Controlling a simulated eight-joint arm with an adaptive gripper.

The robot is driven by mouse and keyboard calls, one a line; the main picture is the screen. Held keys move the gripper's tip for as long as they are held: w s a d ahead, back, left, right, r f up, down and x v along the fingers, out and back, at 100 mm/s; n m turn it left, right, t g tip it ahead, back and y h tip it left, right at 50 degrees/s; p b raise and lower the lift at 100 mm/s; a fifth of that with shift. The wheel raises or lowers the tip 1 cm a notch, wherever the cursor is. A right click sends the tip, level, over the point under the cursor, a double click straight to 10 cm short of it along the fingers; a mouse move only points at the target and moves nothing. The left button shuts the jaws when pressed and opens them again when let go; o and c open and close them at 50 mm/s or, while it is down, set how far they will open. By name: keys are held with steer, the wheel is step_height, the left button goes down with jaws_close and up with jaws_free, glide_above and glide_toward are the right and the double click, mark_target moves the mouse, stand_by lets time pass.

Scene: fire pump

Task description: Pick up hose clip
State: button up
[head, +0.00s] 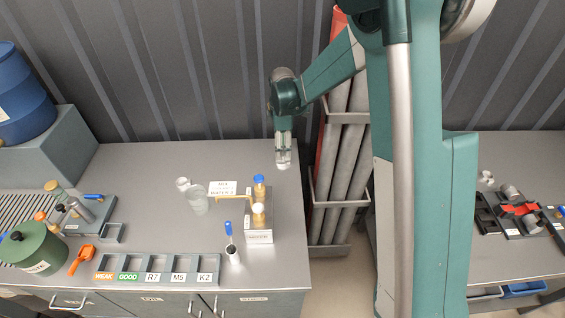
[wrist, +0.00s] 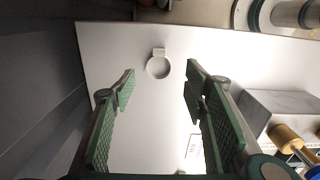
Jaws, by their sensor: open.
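A small pale round piece with a square tab (wrist: 158,66), which looks like the hose clip, lies on the grey table in the wrist view. It is near the table's edge, ahead of my fingertips and roughly centred between them. My gripper (wrist: 161,78) is open, with its two green ribbed fingers apart and nothing between them. In the head view my gripper (head: 283,153) points down over the table's back right corner. A pale shape shows at its tips there, and I cannot tell clip from fingertip.
Labelled trays (head: 155,281) and an orange tool (head: 82,259) are farther left. Grey pipes (head: 336,170) stand beyond the table's right edge.

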mark_target(283, 161)
steer(key=shift+f, duration=0.55)
steer(key=shift+f, duration=0.15)
steer(key=shift+w+f, duration=0.1)
steer(key=shift+f, duration=2.35)
steer(key=shift+d, duration=0.1)
steer(key=c, duration=0.9)
